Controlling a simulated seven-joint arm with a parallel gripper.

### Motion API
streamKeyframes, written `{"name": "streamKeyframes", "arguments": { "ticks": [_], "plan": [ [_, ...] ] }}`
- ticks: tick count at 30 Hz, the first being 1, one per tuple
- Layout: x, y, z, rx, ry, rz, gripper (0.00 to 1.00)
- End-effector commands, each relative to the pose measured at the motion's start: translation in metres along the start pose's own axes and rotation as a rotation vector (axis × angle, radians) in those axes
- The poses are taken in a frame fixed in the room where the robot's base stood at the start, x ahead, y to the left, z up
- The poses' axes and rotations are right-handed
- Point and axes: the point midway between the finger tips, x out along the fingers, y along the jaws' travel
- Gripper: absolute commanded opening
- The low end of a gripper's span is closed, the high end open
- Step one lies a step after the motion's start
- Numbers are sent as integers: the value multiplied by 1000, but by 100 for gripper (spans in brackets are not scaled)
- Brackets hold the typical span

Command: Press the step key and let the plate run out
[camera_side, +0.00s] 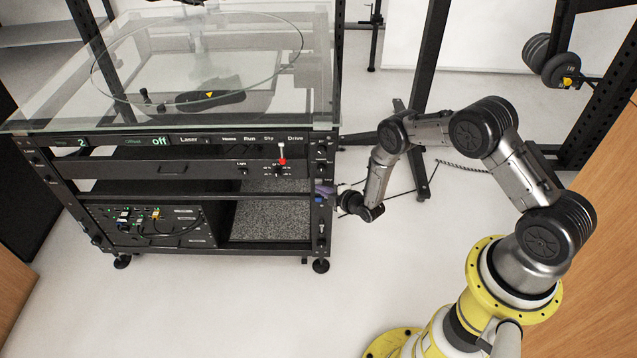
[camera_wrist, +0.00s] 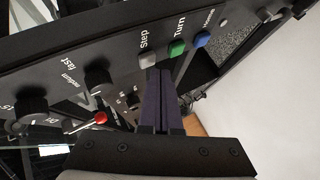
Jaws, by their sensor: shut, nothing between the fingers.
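The step key (camera_wrist: 147,60) is a pale grey button labelled Step on the black panel in the wrist view. My gripper (camera_wrist: 160,72) has its purple fingers together and empty, with the tips right at the step key's lower edge; I cannot tell if they touch it. In the side view my gripper (camera_side: 325,189) is at the cabinet's right front post, where the key itself cannot be made out. The clear round plate (camera_side: 130,42) lies on top of the cabinet. The display (camera_side: 79,142) reads 2, and the offset display (camera_side: 159,141) reads off.
Beside the step key are the green Turn key (camera_wrist: 177,47) and a blue key (camera_wrist: 202,40). A red-tipped lever (camera_wrist: 100,118) and black knobs (camera_wrist: 98,80) stick out near my fingers.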

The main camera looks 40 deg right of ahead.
Motion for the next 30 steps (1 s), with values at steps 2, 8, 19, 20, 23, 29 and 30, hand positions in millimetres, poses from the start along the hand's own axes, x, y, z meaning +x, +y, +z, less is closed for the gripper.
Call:
{"name": "streamKeyframes", "arguments": {
  "ticks": [2, 8, 19, 20, 23, 29, 30],
  "plan": [
    [2, 2, 2, 0, -1, 1, 0],
    [3, 2, 2, 0, 0, 1, 0],
    [4, 3, 3, 0, 1, 1, 0],
    [4, 3, 3, 0, 1, 1, 0],
    [5, 4, 3, 0, 1, 1, 0],
    [6, 5, 4, 0, 1, 1, 0],
    [7, 5, 5, 0, 1, 1, 0]
  ]
}}
